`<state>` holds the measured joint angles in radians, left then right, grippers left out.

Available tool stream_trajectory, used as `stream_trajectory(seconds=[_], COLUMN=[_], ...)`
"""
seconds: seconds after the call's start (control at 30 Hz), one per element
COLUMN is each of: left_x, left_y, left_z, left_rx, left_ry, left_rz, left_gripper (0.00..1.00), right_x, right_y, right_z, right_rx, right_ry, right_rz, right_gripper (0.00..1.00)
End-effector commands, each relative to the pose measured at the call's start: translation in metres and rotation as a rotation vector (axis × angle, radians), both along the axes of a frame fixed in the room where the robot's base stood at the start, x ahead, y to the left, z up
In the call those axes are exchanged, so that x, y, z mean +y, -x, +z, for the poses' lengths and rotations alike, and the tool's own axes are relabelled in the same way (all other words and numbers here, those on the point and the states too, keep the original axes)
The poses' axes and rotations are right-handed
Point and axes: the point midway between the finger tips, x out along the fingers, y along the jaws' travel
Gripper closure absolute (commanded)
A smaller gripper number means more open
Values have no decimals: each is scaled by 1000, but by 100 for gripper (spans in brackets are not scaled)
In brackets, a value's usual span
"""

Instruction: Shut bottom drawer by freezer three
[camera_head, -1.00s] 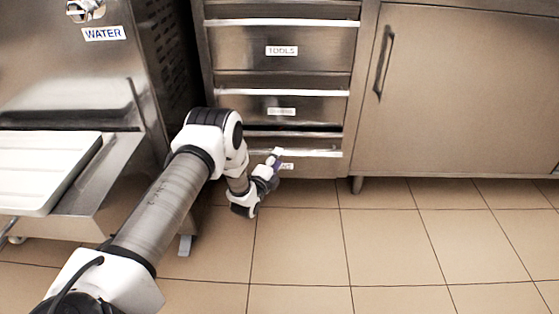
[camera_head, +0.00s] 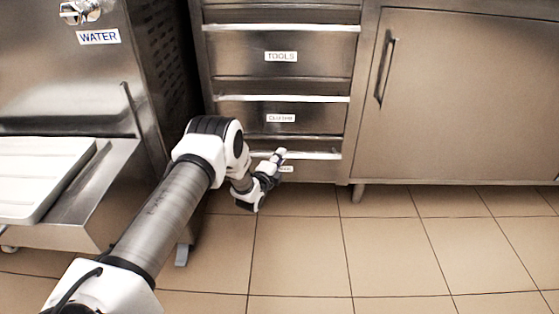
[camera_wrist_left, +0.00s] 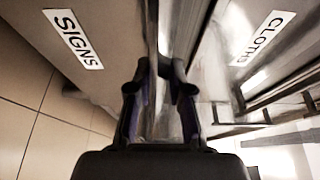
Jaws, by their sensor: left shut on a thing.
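The bottom drawer (camera_head: 315,169) is the lowest in the steel drawer stack, with a bar handle (camera_head: 322,156) along its top. Its label is partly hidden by my gripper in the head view and reads SIGNS (camera_wrist_left: 73,39) in the left wrist view. My left gripper (camera_head: 280,155) is at the left half of this handle. In the left wrist view its dark fingers (camera_wrist_left: 163,72) are closed on the handle bar. The drawer front sits close to the cabinet face; whether it is fully flush I cannot tell. My right gripper is out of view.
Above are the CLOTHS drawer (camera_head: 312,110) and the TOOLS drawer (camera_head: 325,58). A steel machine labelled WATER (camera_head: 60,75) with a white tray (camera_head: 45,190) stands left. A closed cupboard door (camera_head: 460,100) is right. The tiled floor (camera_head: 390,250) in front is clear.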

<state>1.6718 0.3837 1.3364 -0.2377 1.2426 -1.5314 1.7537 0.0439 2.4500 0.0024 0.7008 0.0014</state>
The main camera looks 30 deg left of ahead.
Motion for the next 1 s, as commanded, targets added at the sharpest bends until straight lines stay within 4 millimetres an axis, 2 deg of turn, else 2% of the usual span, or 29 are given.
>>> stream_trajectory(seconds=[0.1, 0.37, 0.4, 0.47, 0.8, 0.87, 1.0], left_x=[4, 5, 5, 5, 5, 4, 0], left_y=[-7, -8, -8, -8, -5, 0, 26], left_z=[0, 1, 1, 1, 0, 0, 0], left_rx=[-1, -2, -2, -2, 1, 1, 2], left_ry=[-1, 0, 0, 0, 0, 1, 3], left_rz=[0, 2, 2, 2, 1, 1, 3], left_gripper=[100, 100, 73, 54, 54, 54, 54], right_x=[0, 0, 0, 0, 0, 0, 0], right_y=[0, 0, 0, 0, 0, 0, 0], right_z=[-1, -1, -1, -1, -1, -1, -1], right_rx=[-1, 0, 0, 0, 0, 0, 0], right_ry=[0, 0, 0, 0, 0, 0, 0], right_rz=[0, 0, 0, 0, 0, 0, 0], right_gripper=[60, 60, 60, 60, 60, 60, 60])
